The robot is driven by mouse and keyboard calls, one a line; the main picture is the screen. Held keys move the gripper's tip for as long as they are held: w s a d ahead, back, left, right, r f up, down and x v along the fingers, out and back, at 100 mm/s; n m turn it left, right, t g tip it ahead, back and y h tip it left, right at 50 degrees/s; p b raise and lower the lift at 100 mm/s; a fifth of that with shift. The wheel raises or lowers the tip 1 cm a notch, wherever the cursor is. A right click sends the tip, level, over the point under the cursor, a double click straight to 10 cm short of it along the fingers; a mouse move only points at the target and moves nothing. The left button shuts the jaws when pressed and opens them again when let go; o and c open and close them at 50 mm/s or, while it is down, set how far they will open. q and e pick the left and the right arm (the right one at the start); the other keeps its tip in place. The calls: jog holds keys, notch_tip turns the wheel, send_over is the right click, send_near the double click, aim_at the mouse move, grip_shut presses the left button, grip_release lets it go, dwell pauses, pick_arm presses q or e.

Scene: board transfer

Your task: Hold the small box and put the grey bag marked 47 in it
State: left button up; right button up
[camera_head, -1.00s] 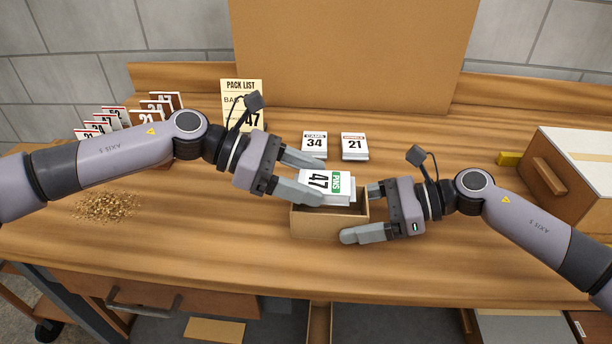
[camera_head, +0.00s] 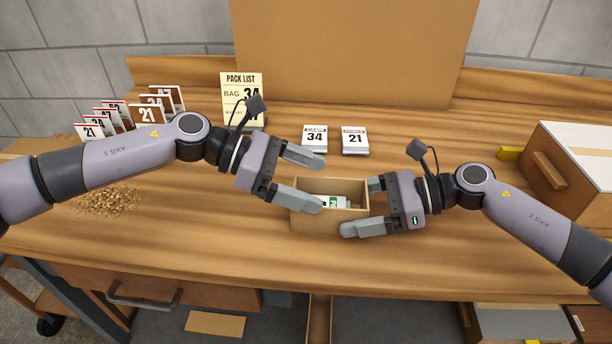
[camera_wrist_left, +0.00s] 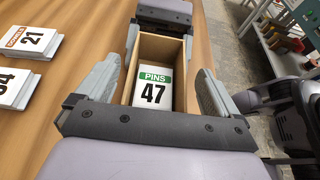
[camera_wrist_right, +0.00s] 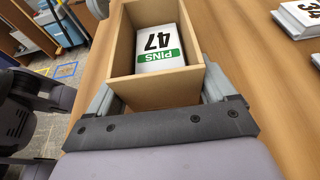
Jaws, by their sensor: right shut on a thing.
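The small cardboard box (camera_head: 318,222) stands on the workbench in front of me. The grey bag marked 47 lies inside the box, with its green PINS label showing in the head view (camera_head: 334,202). The bag also shows whole in the left wrist view (camera_wrist_left: 154,92) and the right wrist view (camera_wrist_right: 160,46). My right gripper (camera_head: 361,208) is shut on the box at its right end. My left gripper (camera_head: 317,184) is open and empty at the box's left end, its fingers apart from the bag.
Bags marked 34 (camera_head: 315,138) and 21 (camera_head: 354,140) lie behind the box. Several numbered cards (camera_head: 115,118) stand at the back left, near a pile of small pieces (camera_head: 107,202). A large box (camera_head: 575,180) stands right.

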pick_arm(q)
jog(key=v, duration=1.2)
pick_arm(e)
jog(key=o, duration=0.7)
jog(key=shift+c, duration=0.2)
jog(key=shift+d, duration=0.1)
pick_arm(q)
jog(key=shift+f+b, duration=0.75)
pick_arm(e)
jog(key=shift+v, duration=3.9)
